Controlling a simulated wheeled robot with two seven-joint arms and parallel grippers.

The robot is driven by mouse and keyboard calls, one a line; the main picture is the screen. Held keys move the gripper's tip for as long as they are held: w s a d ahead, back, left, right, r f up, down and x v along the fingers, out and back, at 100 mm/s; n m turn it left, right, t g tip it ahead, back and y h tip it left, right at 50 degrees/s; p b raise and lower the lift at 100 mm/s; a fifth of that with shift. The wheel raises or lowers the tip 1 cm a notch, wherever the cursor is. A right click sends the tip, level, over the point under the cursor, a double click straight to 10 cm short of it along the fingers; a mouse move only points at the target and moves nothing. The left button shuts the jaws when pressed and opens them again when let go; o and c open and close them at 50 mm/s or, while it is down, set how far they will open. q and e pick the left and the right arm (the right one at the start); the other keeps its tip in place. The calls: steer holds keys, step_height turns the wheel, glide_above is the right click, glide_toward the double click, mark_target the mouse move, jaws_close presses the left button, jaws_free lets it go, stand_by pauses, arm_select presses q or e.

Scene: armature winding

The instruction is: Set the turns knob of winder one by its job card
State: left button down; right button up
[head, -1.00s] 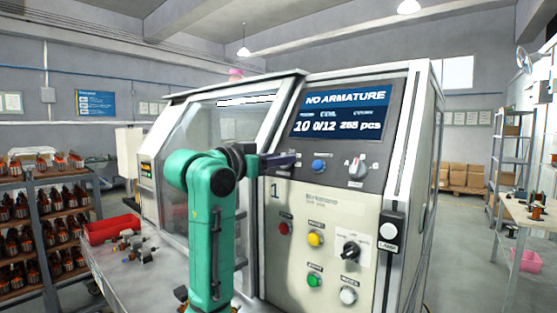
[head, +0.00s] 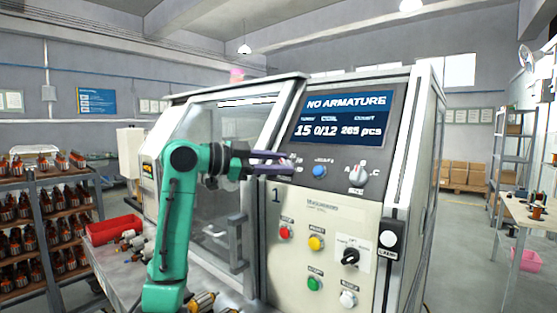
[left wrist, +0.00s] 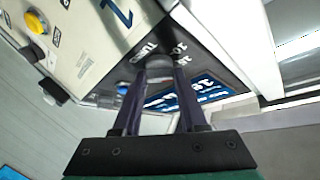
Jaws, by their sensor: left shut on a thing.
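Winder one (head: 335,220) stands ahead with a "1" on its cream panel. Its display (head: 345,117) reads "NO ARMATURE", with 15, 0/12 and 265 pcs. My left gripper (head: 288,164) reaches the upper panel from the left. It is shut on the turns knob, which the fingers mostly hide in the head view. In the left wrist view the grey knob (left wrist: 158,68) sits between the two purple fingers, beside dial print reading "TURNS". My right gripper is not in view. I cannot make out a job card.
A blue button (head: 320,171) and a white A-to-C selector (head: 358,175) sit to the right of the gripper. Lower are red, yellow, green and white buttons and a black selector (head: 350,257). A red tray (head: 112,229) and loose parts lie on the bench at left.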

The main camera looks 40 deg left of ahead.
arm_select(q)
steer(key=shift+m, duration=0.3)
steer(key=shift+c, duration=2.2)
jaws_free()
steer(key=shift+s, duration=0.15)
steer(key=b+v, duration=0.3)
steer(key=v, duration=1.1)
steer(key=shift+a+r+b, duration=0.2)
steer(key=shift+b, duration=0.1)
